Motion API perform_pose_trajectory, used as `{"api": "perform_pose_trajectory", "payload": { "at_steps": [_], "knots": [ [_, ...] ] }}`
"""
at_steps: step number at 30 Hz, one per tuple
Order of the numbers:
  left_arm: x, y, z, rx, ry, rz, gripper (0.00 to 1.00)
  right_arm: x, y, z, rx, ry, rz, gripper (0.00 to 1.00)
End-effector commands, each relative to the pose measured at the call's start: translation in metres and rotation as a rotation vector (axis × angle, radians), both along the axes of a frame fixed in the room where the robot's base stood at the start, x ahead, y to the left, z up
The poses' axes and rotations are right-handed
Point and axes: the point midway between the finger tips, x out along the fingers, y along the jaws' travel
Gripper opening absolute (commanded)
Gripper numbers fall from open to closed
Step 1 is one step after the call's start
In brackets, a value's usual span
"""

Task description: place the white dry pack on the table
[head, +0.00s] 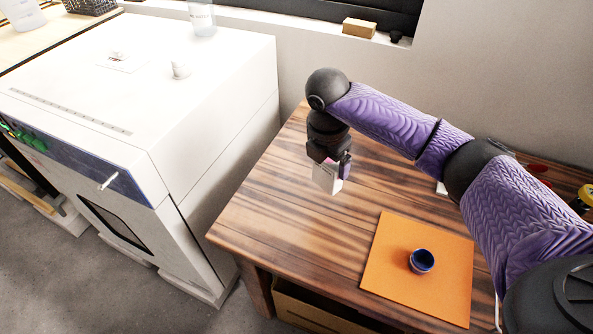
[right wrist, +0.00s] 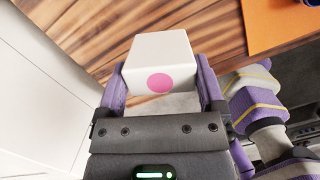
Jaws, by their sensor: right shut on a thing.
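The white dry pack (right wrist: 160,62), a small white box with a pink dot, is held between the fingers of my right gripper (right wrist: 162,85) in the right wrist view. In the head view the white dry pack (head: 326,179) hangs under my right gripper (head: 331,165), over the left part of the wooden table (head: 290,222). I cannot tell whether the pack touches the tabletop. My right gripper is shut on the pack. My left gripper is not in view.
An orange mat (head: 385,275) with a dark blue cup (head: 421,261) lies on the table's front right. A white drying oven (head: 220,110) stands left of the table. The wood between oven and mat is clear. A yellow item (head: 587,196) sits at the far right.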

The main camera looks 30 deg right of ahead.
Motion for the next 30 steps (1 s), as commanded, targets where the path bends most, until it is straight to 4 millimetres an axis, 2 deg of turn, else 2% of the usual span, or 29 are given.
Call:
{"api": "perform_pose_trajectory", "payload": {
  "at_steps": [1,3,11,21,22,23,24,30],
  "knots": [
    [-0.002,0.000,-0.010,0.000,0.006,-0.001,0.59,-0.001,0.000,-0.018,0.000,0.006,0.000,0.24],
    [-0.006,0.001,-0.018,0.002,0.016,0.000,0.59,-0.001,0.001,-0.035,0.000,0.007,0.001,0.24],
    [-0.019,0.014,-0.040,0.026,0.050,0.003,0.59,-0.001,0.000,-0.088,0.000,0.005,0.000,0.24],
    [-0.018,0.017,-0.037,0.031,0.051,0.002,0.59,-0.001,0.001,-0.089,0.000,0.001,0.001,0.24],
    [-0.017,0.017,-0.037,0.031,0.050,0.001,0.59,-0.001,0.001,-0.089,0.000,0.001,0.001,0.92],
    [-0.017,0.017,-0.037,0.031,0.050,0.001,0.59,-0.001,0.001,-0.089,0.000,0.001,0.001,0.98],
    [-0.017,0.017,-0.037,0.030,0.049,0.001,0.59,-0.001,0.000,-0.089,0.000,0.001,0.001,1.00],
    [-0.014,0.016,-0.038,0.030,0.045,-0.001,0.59,0.000,0.000,-0.088,0.000,0.001,0.001,1.00]
  ]
}}
